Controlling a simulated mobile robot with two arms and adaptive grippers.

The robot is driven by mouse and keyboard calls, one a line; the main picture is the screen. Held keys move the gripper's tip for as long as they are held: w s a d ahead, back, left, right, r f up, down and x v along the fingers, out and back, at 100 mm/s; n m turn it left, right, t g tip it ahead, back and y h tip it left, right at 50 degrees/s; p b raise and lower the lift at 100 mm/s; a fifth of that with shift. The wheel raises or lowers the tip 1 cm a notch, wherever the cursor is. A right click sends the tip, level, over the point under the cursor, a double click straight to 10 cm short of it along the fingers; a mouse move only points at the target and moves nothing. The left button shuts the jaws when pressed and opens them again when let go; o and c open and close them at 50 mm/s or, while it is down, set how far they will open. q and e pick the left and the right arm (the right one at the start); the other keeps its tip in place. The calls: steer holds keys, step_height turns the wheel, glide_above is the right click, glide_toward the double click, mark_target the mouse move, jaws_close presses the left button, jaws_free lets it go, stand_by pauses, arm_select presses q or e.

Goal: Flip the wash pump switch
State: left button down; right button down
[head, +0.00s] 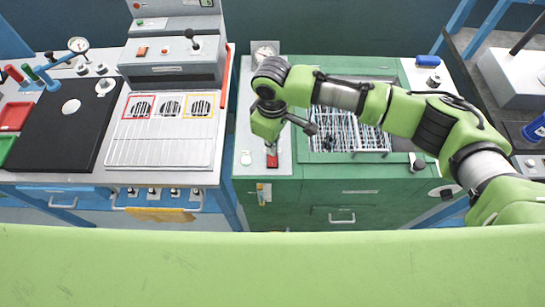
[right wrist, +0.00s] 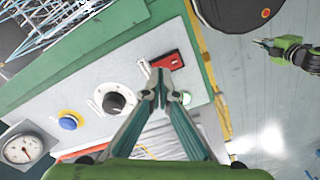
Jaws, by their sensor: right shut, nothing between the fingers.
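A switch on a red plate (head: 272,161) sits on the grey panel strip at the left of the green wash cabinet (head: 345,188). In the right wrist view the red plate (right wrist: 169,61) shows beyond the fingertips, with a small metal lever beside them. My right gripper (head: 271,147) points down at the switch from above. Its fingers (right wrist: 160,73) are shut and empty, and partly overlap the plate in the picture. I cannot tell whether they touch the lever. What looks like my left gripper (right wrist: 263,43) is small at the right edge, apart from the panel.
A wire rack (head: 345,130) lies in the cabinet under my right arm. A bench with a vented plate (head: 160,145) stands to the left.

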steer(key=shift+f+b, duration=0.45)
steer(key=shift+f, duration=0.65)
stand_by(0.9)
steer(key=shift+r, duration=0.1)
step_height(320, 180, up, 7)
steer(key=p, duration=0.8)
stand_by(0.4)
